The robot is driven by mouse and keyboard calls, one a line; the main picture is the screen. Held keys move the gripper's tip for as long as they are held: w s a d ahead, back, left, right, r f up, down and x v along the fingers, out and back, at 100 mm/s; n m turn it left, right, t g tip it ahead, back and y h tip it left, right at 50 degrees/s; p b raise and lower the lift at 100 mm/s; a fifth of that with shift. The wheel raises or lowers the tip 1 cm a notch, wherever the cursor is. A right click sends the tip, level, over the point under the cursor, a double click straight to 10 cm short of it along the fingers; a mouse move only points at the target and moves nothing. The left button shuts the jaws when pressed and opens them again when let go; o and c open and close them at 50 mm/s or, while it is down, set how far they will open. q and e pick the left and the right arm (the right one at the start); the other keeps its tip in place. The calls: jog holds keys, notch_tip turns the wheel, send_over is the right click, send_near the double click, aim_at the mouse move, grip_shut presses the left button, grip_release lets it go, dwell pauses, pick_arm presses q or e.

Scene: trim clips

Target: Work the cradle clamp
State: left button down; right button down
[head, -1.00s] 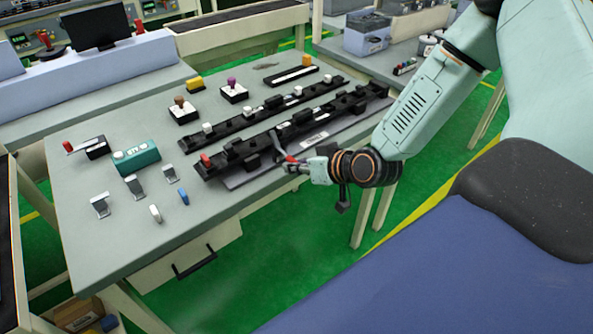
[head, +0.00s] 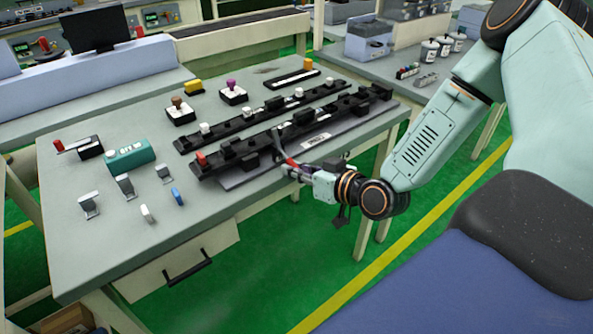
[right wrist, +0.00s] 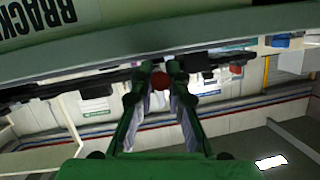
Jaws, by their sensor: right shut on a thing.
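The long black cradle fixture (head: 240,150) lies along the front right edge of the table, on a grey plate. A dark clamp lever (head: 281,148) with a red grip reaches from its middle over the table's edge. My right gripper (head: 291,169) is shut on the red grip, just past the edge. In the right wrist view the fingers (right wrist: 160,84) close around the red round end of the grip (right wrist: 160,80). A red knob (head: 200,158) sits at the fixture's left end. My left gripper is not in view.
A second black rail (head: 225,127) with white knobs lies behind. A teal box (head: 130,156), a red-handled switch (head: 76,147) and several small metal clips (head: 125,185) stand on the left of the table (head: 85,260). The floor right of the table is clear.

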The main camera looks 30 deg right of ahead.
jog(key=shift+s+a+f, duration=0.1)
jog(key=shift+s+f, duration=0.1)
jog(key=shift+f, duration=0.05)
jog(key=c, duration=1.7)
grip_release()
jog(key=o, duration=0.4)
jog(key=shift+r, duration=0.15)
jog(key=shift+w, duration=0.1)
jog(key=shift+r, duration=0.1)
